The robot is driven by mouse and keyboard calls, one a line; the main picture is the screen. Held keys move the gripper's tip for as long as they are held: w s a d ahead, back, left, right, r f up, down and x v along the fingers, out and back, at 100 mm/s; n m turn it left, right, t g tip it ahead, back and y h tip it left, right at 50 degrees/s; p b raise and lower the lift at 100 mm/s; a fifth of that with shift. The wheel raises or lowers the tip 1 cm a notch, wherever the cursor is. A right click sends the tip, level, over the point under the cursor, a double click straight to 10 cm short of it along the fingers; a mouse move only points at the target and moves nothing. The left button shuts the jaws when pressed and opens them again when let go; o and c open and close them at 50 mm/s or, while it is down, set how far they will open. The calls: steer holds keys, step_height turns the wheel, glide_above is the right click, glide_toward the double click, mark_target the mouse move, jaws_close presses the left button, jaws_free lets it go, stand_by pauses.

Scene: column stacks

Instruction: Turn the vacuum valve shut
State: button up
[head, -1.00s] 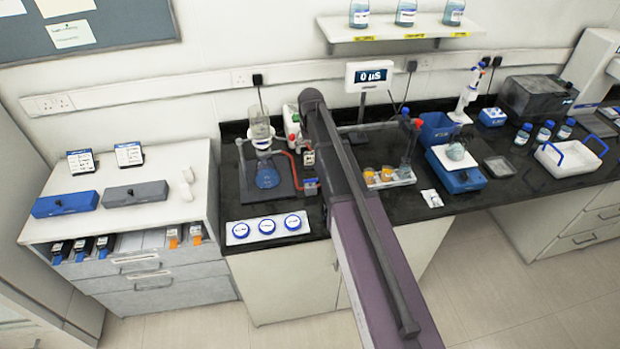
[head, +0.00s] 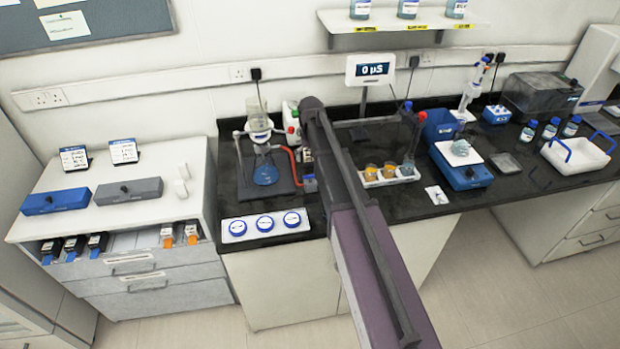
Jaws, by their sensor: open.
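A glass filter flask (head: 265,172) with blue liquid stands on a dark tray towards the left of the black bench, with a clear funnel vessel (head: 259,125) above it. A red hose (head: 291,160) runs from the flask area to the right, towards small fittings (head: 309,183) partly behind my arm. The vacuum valve cannot be made out clearly there; my arm covers part of this area. My arm (head: 375,240) reaches from the bottom right up over the bench. My gripper does not show; the arm hides whatever lies behind it.
A white panel with several blue-rimmed dials (head: 264,224) lies at the front edge. Right of my arm are a rack with orange-topped jars (head: 390,174), a blue balance or stirrer (head: 466,176) and a white tray (head: 577,157). A display (head: 370,69) stands behind.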

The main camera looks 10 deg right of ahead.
mark_target(311, 175)
steer(key=shift+f+b, duration=3.45)
steer(key=shift+f, duration=0.25)
steer(key=shift+c, duration=0.2)
steer(key=c, duration=0.9)
